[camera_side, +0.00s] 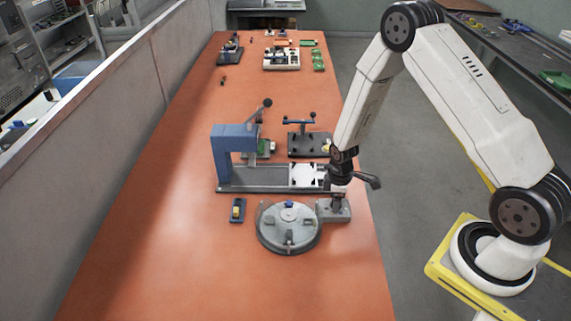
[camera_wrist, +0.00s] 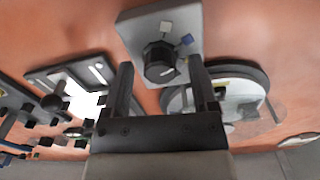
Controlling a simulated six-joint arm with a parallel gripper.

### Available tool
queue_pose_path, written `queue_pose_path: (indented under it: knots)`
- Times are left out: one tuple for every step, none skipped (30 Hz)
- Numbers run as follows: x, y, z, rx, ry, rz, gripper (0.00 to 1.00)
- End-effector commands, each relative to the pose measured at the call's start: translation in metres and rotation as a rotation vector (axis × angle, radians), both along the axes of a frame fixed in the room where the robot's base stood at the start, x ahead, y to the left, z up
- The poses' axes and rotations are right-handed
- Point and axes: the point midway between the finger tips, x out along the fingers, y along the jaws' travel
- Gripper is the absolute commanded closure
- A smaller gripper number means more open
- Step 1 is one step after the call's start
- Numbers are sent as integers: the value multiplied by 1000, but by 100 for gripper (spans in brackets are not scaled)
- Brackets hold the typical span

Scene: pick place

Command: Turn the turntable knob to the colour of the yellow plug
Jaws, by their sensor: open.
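The yellow plug (camera_side: 237,211) stands in a small dark holder left of the round grey turntable (camera_side: 270,232). The turntable also shows in the wrist view (camera_wrist: 245,88). The black knob (camera_wrist: 159,58) sits on a light grey plate (camera_wrist: 140,25) with a yellow patch (camera_wrist: 165,27) and a blue patch (camera_wrist: 187,40) beside it. A pale mark shows on the knob's lower right edge; other patches are hidden or unclear. My gripper (camera_wrist: 161,65) is open, its fingers on either side of the knob; contact cannot be told. In the side view my gripper (camera_side: 338,187) is above the knob plate (camera_side: 333,213).
A blue press (camera_side: 222,150) with a grey rail stands behind the turntable. A dark fixture (camera_side: 307,143) with a blue handle is behind my gripper. More fixtures and green trays (camera_side: 318,60) stand at the far end. The front of the orange table (camera_side: 200,285) is clear.

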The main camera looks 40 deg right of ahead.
Motion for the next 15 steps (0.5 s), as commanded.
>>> queue_pose_path:
  knots:
    - [0, 0, 0, 0, 0, 0, 25]
    - [0, 0, 0, 0, 0, 0, 31]
    - [0, 0, 0, 0, 0, 0, 44]
    - [0, 0, 0, 0, 0, 0, 53]
    - [0, 0, 0, 0, 0, 0, 63]
    - [0, 0, 0, 0, 0, 0, 76]
    - [0, 0, 0, 0, 0, 0, 85]
    - [0, 0, 0, 0, 0, 0, 95]
    - [0, 0, 0, 0, 0, 0, 100]
    - [0, 0, 0, 0, 0, 0, 100]
    - [0, 0, 0, 0, 0, 0, 100]
    - [0, 0, 0, 0, 0, 0, 100]
    - [0, 0, 0, 0, 0, -1, 100]
    - [0, 0, 0, 0, 0, -2, 100]
    - [0, 0, 0, 0, 0, -5, 100]
